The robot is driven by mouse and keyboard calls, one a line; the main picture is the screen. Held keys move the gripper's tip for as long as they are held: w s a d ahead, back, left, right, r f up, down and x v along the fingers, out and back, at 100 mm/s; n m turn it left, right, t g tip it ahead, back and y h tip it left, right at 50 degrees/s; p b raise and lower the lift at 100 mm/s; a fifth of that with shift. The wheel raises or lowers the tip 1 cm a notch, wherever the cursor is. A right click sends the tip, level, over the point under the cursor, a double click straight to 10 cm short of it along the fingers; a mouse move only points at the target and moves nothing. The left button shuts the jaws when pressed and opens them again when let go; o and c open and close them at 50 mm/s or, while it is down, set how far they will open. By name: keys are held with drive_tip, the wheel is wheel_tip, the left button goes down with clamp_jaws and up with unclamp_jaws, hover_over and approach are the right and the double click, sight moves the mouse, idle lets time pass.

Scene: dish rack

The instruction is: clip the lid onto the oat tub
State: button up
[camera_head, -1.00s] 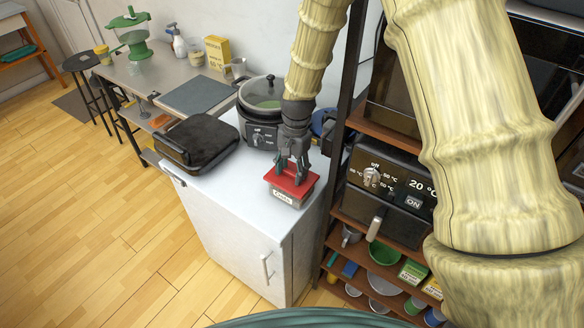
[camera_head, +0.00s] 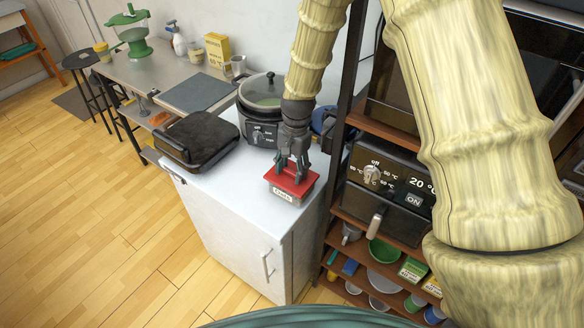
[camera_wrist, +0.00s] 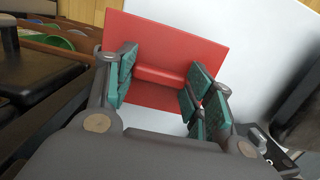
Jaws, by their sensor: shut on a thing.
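The oat tub (camera_head: 284,195) is a small pale box with a dark-lettered label, standing near the front right of the white cabinet top. The red lid (camera_head: 308,180) lies over the tub's top, roughly lined up with it. I cannot tell whether its edges are clipped down. My gripper (camera_head: 292,173) points down from above and is shut on the lid's raised middle grip. In the wrist view the lid (camera_wrist: 210,45) fills the upper middle, with its red grip (camera_wrist: 165,75) between my teal-padded fingers. The tub is hidden beneath the lid there.
A black grill (camera_head: 197,139) stands left on the white cabinet top (camera_head: 235,185). A slow cooker (camera_head: 262,100) with a glass lid stands behind my gripper. A shelf rack with an oven (camera_head: 385,190) stands close on the right. Bare cabinet top lies left of the tub.

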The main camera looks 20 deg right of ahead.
drive_tip(key=shift+f, duration=0.3)
idle(0.4)
drive_tip(key=o, duration=1.4)
drive_tip(key=shift+r+p, duration=2.55)
drive_tip(key=shift+r, duration=1)
